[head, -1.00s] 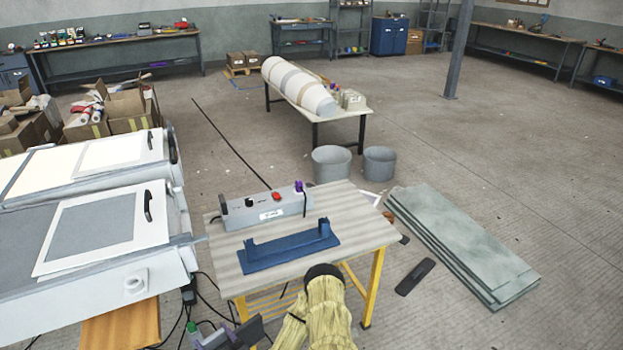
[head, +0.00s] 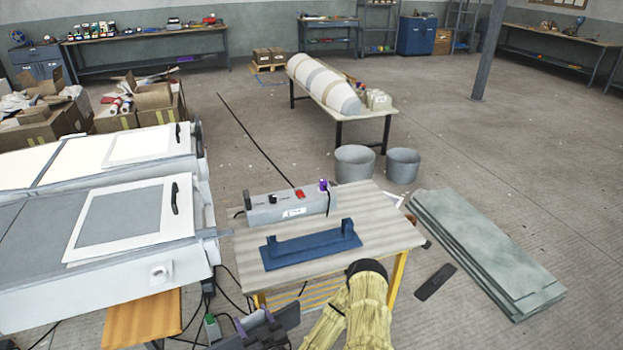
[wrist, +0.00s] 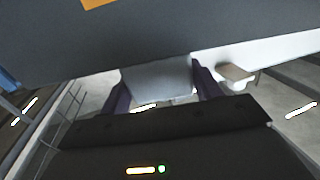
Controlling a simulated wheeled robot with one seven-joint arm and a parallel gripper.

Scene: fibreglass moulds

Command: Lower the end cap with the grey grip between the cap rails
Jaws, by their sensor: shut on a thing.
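My gripper (head: 256,322) is low in the head view, below the table's front edge. In the wrist view, its purple fingers (wrist: 160,78) are shut on either side of a grey block, the grip (wrist: 158,74). A large dark grey panel, which looks like the end cap (wrist: 100,45), fills the top of the wrist view and carries an orange mark. In the head view the dark end cap (head: 282,322) shows beside my fingers, partly hidden by my yellow-sleeved arm. I cannot make out the cap rails for certain. The white mould (head: 110,285) stands to the left of my gripper.
A striped table (head: 390,238) holds a blue stand (head: 312,246) with two uprights and a grey control box (head: 290,208). A wooden board (head: 142,318) lies below the mould. Cables run on the floor between. Grey sheets (head: 485,250) lie at right.

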